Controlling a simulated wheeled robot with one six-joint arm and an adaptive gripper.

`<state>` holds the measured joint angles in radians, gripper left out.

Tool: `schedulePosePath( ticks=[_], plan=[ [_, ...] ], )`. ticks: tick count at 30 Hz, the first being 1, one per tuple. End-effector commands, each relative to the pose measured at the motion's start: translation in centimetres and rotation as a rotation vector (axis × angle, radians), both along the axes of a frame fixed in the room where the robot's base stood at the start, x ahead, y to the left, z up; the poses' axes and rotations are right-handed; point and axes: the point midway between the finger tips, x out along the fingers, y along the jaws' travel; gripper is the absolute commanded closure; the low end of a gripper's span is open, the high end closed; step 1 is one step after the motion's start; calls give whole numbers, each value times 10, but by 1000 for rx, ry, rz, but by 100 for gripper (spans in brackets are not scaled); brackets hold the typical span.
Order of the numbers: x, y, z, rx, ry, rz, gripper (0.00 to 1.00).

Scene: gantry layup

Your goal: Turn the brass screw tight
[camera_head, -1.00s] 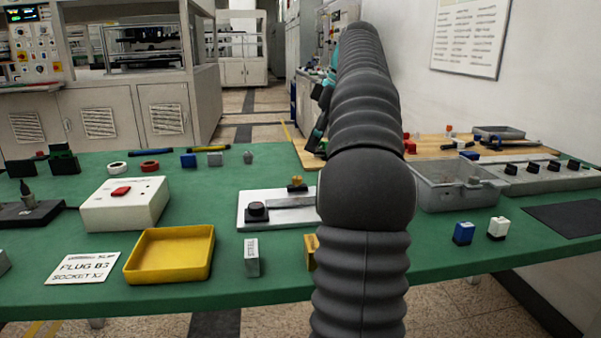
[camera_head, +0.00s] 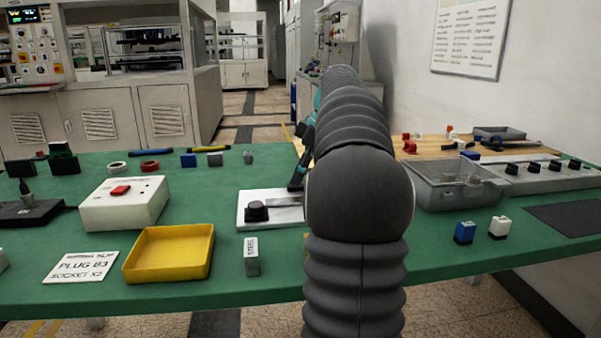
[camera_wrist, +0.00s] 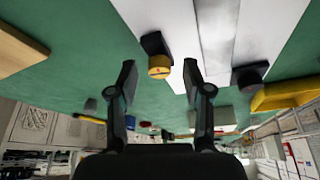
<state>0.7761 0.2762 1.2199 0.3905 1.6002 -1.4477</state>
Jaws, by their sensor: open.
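The brass screw (camera_wrist: 159,67) is a short yellow cylinder at a dark block on the white plate (camera_wrist: 215,22) in the wrist view. My gripper (camera_wrist: 159,78) is open, its two dark fingers apart, with the screw's yellow end showing between and just beyond the fingertips. I cannot tell whether a finger touches it. In the head view the white plate (camera_head: 248,222) lies mid-table, with a black knob (camera_head: 256,211) on its left. My gripper comes down at the plate's back edge there, and my arm and gripper hide the screw.
A yellow tray (camera_head: 170,278), a STEEL-marked block (camera_head: 251,256) and a white box with a red button (camera_head: 125,215) stand left and in front. A grey bin (camera_head: 455,200) is right of my arm.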

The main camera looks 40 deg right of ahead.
Motion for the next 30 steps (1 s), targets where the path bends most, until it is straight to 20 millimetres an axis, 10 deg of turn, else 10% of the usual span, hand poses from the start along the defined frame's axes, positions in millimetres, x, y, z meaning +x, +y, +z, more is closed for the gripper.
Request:
schedulePosePath(
  ticks=[6, 30],
  plan=[
    [0, 0, 0, 0, 0, 0, 100],
    [-2, 3, 0, 1, 0, -326, 100]
  ],
)
